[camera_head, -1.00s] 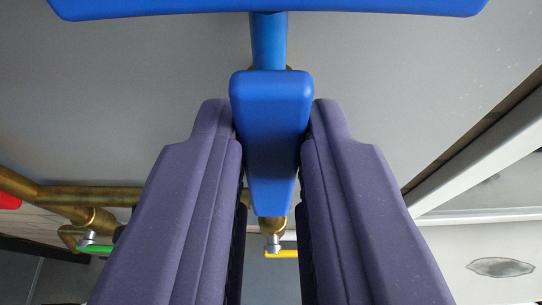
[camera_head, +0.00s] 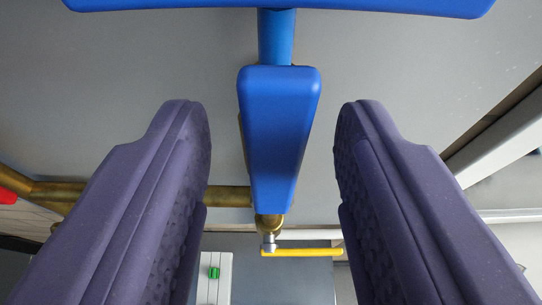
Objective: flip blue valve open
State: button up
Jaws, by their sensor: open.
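A large blue part, apparently the blue valve's handle (camera_head: 280,130), fills the middle of the camera view. It has a tapered block below, a short round stem and a wide blue bar (camera_head: 280,6) along the top edge. My gripper (camera_head: 273,112) is open, with one purple padded finger on each side of the tapered block. A clear gap shows between the block and each finger. The block's far side and where it attaches are hidden.
A brass pipe (camera_head: 75,192) runs behind, with a yellow lever (camera_head: 303,252) below the blue block. A white box with a green button (camera_head: 214,272) is at the bottom. A red piece (camera_head: 7,196) shows at the left edge. A grey wall (camera_head: 130,70) lies behind.

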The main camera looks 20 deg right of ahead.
jog(key=v, duration=0.7)
jog(key=shift+s, duration=0.3)
jog(key=shift+w+a+b, duration=0.15)
jog(key=shift+a+b, duration=0.05)
jog(key=shift+b, duration=0.1)
jog(key=s+d+r+n+t+y+b, duration=0.1)
jog(key=s+d+r+y+b, duration=0.15)
jog(key=r+b, duration=0.5)
jog(key=s+d+r+y+b, duration=0.1)
jog(key=r+y+b, duration=0.2)
jog(key=r+b, duration=0.45)
jog(key=s+d+r+n+b, duration=0.1)
jog(key=s+d+r+b, duration=0.1)
jog(key=s+r+b, duration=0.3)
jog(key=s+d+r+n+t+h+b, duration=0.1)
jog(key=s+r+b, duration=0.3)
jog(key=s, duration=0.9)
notch_tip(320, 180, up, 3)
jog(key=shift+d+f+t+b, duration=0.25)
jog(key=shift+d+t+b, duration=0.05)
jog(key=shift+d+b, duration=0.1)
